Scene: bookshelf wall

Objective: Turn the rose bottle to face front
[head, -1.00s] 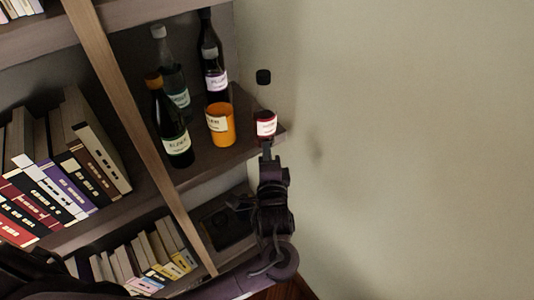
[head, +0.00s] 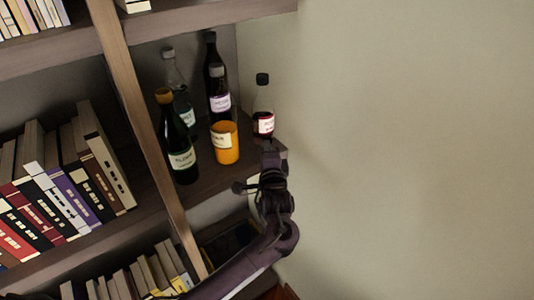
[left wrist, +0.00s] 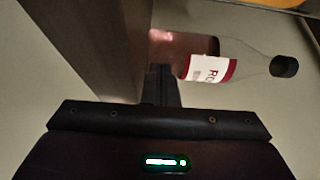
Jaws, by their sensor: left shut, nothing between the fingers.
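The rose bottle (head: 264,123) is clear glass with red liquid low down, a white label and a black cap. It stands upright at the right end of the bottle shelf, and its label shows in the head view. In the left wrist view the bottle (left wrist: 208,68) appears sideways, with "RO" readable on its label. My left gripper (head: 268,148) is shut and empty, close in front of the bottle's base; I cannot tell whether it touches. Its fingers show in the left wrist view (left wrist: 165,88) near the bottle's bottom end. My right gripper is not in view.
An orange container (head: 225,143) stands left of the rose bottle. A dark bottle with a yellow cap (head: 181,155) and other dark bottles (head: 218,88) stand farther left and back. A wooden upright (head: 140,100) separates them from books (head: 75,195). The wall at right is bare.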

